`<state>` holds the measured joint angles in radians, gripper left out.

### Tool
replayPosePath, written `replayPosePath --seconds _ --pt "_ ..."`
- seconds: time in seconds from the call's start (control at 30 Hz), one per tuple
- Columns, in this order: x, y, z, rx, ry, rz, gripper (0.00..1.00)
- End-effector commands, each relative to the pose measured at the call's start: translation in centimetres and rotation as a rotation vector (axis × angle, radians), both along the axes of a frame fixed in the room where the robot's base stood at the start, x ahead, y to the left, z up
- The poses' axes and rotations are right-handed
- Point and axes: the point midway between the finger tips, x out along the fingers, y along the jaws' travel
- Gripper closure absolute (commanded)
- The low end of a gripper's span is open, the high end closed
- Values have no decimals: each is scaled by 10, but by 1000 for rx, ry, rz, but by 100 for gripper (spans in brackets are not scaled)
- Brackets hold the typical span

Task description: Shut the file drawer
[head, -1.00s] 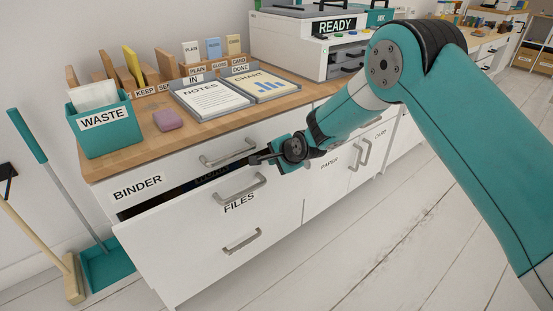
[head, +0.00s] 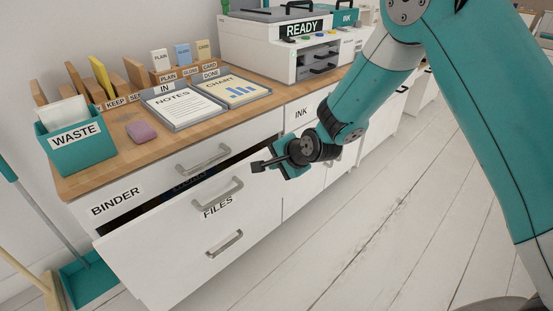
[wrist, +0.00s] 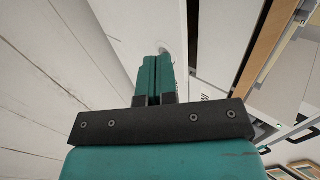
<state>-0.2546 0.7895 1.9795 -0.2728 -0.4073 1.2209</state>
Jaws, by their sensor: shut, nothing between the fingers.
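The file drawer (head: 165,255), with a white front marked FILES and a grey handle (head: 217,193) near its top, is pulled out from the cabinet below the BINDER drawer. Its dark inside shows in the gap behind the front. My gripper (head: 257,166) is shut and empty, out in front of the cabinet and just right of the drawer's upper right corner. I cannot tell whether it touches the drawer. In the wrist view the shut fingers (wrist: 153,80) point along a white panel, with a bit of grey handle past their tips.
The BINDER drawer (head: 116,203) above looks shut. The desktop holds a WASTE bin (head: 75,148), a pink block (head: 142,131), paper trays and a printer (head: 285,45). A dustpan (head: 88,275) and broom stand at the left. The floor (head: 400,240) in front is clear.

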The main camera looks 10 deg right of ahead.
Motion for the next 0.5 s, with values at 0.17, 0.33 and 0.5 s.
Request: replayPosePath --seconds 0.17,0.33,0.5 --pt "-16 6 -25 59 -47 68 100" --pt "-33 13 -57 192 -211 108 100" --pt "-37 0 -64 246 -335 29 100"
